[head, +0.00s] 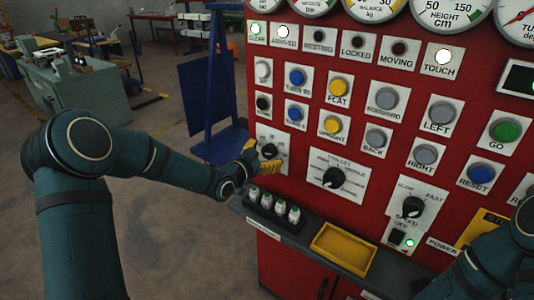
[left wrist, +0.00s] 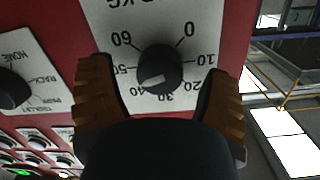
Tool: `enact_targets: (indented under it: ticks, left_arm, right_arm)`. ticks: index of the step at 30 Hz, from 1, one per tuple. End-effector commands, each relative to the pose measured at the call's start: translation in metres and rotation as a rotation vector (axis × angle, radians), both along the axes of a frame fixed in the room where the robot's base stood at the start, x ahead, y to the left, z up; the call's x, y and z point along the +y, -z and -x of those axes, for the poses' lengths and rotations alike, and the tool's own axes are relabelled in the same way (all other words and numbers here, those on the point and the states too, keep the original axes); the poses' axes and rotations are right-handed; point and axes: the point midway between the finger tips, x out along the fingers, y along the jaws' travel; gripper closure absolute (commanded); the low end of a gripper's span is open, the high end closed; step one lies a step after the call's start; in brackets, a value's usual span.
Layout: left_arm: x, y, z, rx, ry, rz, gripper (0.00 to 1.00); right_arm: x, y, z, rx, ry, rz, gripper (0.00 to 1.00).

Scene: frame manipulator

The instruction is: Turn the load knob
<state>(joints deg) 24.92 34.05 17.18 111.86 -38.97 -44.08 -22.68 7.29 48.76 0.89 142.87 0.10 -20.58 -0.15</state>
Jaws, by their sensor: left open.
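The load knob (left wrist: 160,70) is a round black dial on a white plate marked from 0 to 60, with "KG" partly in view. Its white pointer mark lies near 40 to 50. In the head view the knob (head: 269,151) is on the red panel's left side, partly covered by my left gripper (head: 257,158). The left gripper's ridged yellow-brown fingers are open, one on each side of the knob in the left wrist view (left wrist: 160,100), with visible gaps. Contact is not seen. My right arm shows at the lower right, but its gripper is out of view.
A selector knob (head: 333,178) and a speed knob (head: 412,207) are to the right. Several labelled buttons and lamps sit above. Below, a ledge holds small bottles (head: 267,204) and a yellow tray (head: 343,248). A blue stand (head: 205,90) is left of the panel.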

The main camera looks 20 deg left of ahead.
Motion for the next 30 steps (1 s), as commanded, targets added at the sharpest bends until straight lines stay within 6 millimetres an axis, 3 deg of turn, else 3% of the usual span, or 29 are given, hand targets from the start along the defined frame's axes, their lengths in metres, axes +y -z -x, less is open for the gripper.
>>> enact_targets:
  ticks: [15,21,30]
  left_arm:
    - [0.036,-0.008,0.088,-0.001,-0.004,-0.001,0.22]
    - [0.04,-0.009,0.101,-0.001,-0.002,0.0,0.22]
    - [0.04,-0.01,0.103,-0.002,-0.002,0.0,0.22]
  right_arm:
    - [0.0,0.0,0.0,0.0,0.0,0.0,1.0]
    - [0.0,0.0,0.0,0.0,0.0,0.0,1.0]
    - [0.0,0.0,0.0,0.0,0.0,0.0,1.0]
